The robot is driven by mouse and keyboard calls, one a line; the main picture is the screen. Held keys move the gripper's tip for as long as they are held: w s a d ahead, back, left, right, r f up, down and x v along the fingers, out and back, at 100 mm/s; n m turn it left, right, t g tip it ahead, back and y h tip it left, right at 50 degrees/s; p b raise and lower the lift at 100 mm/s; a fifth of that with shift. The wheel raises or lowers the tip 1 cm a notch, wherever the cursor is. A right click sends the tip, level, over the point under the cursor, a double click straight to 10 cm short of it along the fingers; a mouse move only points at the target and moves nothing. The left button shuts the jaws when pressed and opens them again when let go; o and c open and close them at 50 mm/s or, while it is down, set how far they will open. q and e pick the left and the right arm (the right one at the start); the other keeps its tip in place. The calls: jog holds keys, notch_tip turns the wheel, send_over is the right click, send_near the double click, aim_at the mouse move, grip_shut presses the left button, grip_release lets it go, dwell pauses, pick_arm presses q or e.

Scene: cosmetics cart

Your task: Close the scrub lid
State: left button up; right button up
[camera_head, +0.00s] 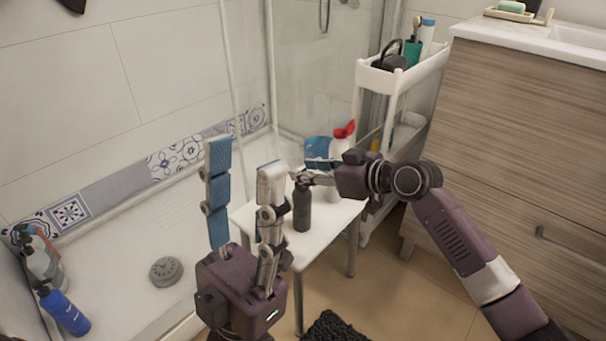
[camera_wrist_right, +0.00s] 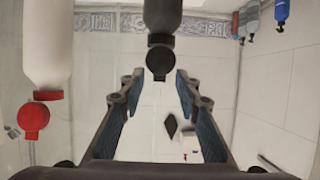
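A dark grey bottle (camera_head: 302,208) stands upright on a small white table. The right wrist view shows it upside down at the top (camera_wrist_right: 161,14), with its round black lid (camera_wrist_right: 160,63) apparently flipped open. A white bottle (camera_head: 341,147) with a raised red lid (camera_head: 346,130) stands behind; it also shows in the right wrist view (camera_wrist_right: 47,50). I cannot tell which is the scrub. My right gripper (camera_wrist_right: 158,78) is open and empty, its fingertips on either side of the black lid. My left gripper (camera_head: 244,158) is open, pointing up, left of the table.
A white shelf cart (camera_head: 383,78) and wooden cabinet (camera_head: 510,140) stand at the right. Bottles, one blue (camera_head: 65,312), stand at the far left by the shower tray (camera_head: 115,270). A dark mat (camera_head: 335,328) lies in front.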

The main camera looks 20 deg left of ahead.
jog(key=shift+x, duration=0.75)
jog(key=shift+c, duration=0.7)
